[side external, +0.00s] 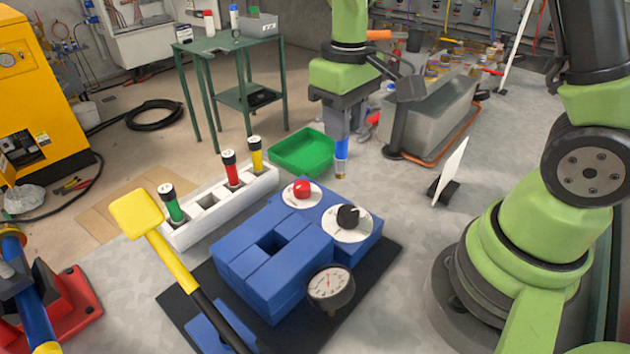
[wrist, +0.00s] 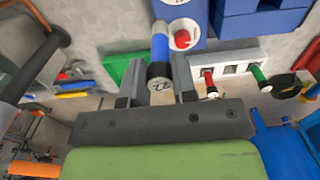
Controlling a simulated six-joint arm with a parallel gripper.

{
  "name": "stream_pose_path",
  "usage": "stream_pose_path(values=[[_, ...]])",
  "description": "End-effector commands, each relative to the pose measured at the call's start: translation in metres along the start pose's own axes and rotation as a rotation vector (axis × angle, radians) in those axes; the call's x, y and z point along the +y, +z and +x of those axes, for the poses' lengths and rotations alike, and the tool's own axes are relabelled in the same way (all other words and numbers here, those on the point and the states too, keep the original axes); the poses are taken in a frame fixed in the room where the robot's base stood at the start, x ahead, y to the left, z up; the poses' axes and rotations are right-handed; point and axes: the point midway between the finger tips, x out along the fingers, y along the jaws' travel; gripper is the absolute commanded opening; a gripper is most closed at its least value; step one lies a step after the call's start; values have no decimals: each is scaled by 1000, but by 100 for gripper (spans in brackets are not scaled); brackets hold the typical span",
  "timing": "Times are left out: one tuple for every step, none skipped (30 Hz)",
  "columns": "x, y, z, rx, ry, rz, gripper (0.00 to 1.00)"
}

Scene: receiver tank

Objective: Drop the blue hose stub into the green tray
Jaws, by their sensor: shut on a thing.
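My gripper (side external: 345,120) is shut on the blue hose stub (side external: 341,148), which hangs roughly upright with its lower end free in the air. In the wrist view the blue stub (wrist: 160,48) sits between the two fingers (wrist: 158,82), with its end marked 22 towards the camera. The green tray (side external: 305,168) lies on the floor to the left of and behind the stub in the side view and looks empty. In the wrist view, part of the tray (wrist: 118,68) shows left of the stub, partly hidden by a finger.
A white rack (side external: 210,230) holds green (side external: 172,203), red (side external: 231,168) and yellow (side external: 256,154) stubs, with an empty slot. A blue block (side external: 275,260) with a red knob (side external: 302,189) and black knob (side external: 348,216) stands in front. A white panel (side external: 452,170) stands right.

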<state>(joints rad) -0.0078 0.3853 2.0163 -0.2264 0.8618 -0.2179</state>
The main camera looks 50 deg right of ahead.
Motion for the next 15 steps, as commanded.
stream_pose_path(values=[[2,1,0,0,0,1,1],[3,1,1,0,0,1,1],[3,1,1,0,0,0,1],[3,1,1,1,0,-1,1],[3,1,1,1,0,-1,1],[3,1,1,1,0,-1,1],[3,1,1,1,0,-1,1],[2,1,1,1,0,-1,1],[2,0,0,1,0,0,1],[3,0,0,1,0,0,1],[3,-1,0,1,0,2,1],[4,-4,0,1,0,4,1],[4,-7,0,1,1,7,1],[5,-11,-1,0,1,11,1],[7,-17,-2,1,2,18,1]])
